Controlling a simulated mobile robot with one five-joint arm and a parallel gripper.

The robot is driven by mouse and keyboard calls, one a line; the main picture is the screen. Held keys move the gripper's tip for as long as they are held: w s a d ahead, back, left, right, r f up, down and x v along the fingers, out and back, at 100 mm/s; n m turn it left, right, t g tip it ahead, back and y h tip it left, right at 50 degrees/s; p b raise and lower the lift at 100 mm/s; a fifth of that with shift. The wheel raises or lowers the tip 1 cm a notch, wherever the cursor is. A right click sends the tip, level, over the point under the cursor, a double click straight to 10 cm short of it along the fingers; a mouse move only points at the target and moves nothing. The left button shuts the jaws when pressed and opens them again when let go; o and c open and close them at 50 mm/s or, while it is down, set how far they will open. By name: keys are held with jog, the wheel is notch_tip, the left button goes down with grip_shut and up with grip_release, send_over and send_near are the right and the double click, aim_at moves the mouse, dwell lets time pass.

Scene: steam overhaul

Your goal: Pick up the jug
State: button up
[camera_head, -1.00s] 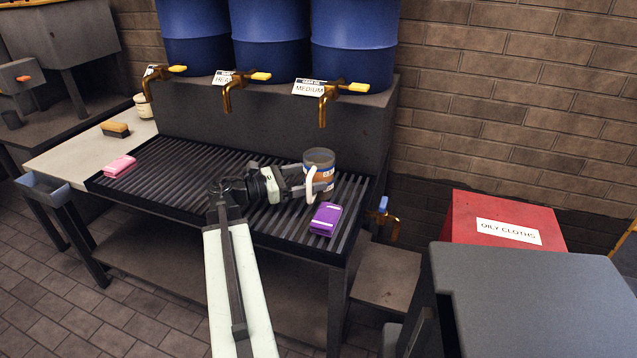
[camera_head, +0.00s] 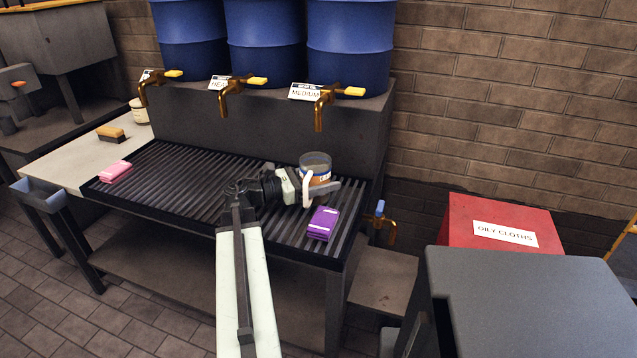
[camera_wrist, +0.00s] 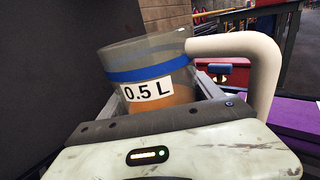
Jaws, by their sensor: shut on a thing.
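The jug (camera_head: 317,165) is a clear cup with a blue band, an orange lower part and a cream handle. It stands upright over the right part of the slatted drip tray (camera_head: 180,197). My gripper (camera_head: 318,187) reaches in from the left and is shut on the jug. In the wrist view the jug (camera_wrist: 150,65) sits between the jaws, slightly tilted in the picture, with a "0.5 L" label facing the camera. Its handle is at the right. The jug's base is hidden behind my gripper, so I cannot tell whether it touches the slats.
A purple pack (camera_head: 322,223) lies on the tray in front of the jug. A pink pack (camera_head: 115,171) lies at the tray's left. Brass taps (camera_head: 325,97) under blue drums (camera_head: 348,45) overhang the back. A red bin (camera_head: 500,218) and grey surface (camera_head: 535,300) stand right.

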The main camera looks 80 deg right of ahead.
aim_at(324, 165)
jog(key=shift+r+p, duration=0.45)
notch_tip(324, 165, up, 3)
jog(key=p, duration=0.3)
jog(key=shift+r, duration=0.1)
jog(key=v, duration=1.8)
jog(key=shift+a+f, duration=0.1)
jog(key=shift+f, duration=0.3)
